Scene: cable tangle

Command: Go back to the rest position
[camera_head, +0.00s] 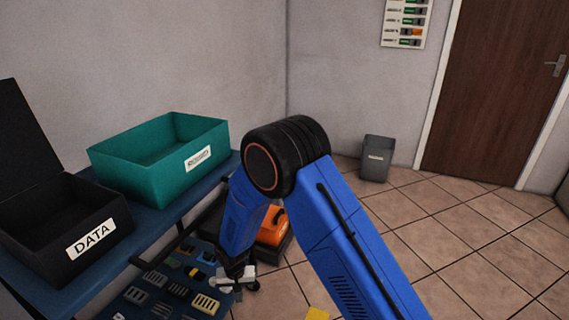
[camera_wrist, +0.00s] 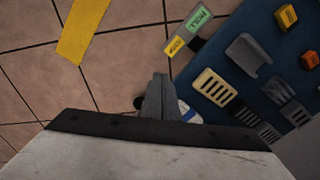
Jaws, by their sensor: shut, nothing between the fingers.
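My gripper (camera_head: 238,278) hangs at the end of my blue arm, by the right edge of the blue table in the head view. Its grey fingers (camera_wrist: 160,90) are together in the wrist view, with nothing seen between them. Beside them, at the table edge, a beige slotted connector (camera_wrist: 213,88) lies on the blue surface; it also shows in the head view (camera_head: 205,304). A white and blue piece (camera_wrist: 188,113) is partly hidden behind the fingers. My arm covers part of the table's right side in the head view.
On the blue table (camera_head: 166,222) stand a black open bin marked DATA (camera_head: 90,240) and a teal bin (camera_head: 150,178). Several small connectors lie in front. A grey waste bin (camera_head: 377,160) stands by the wall. Tiled floor is clear at right.

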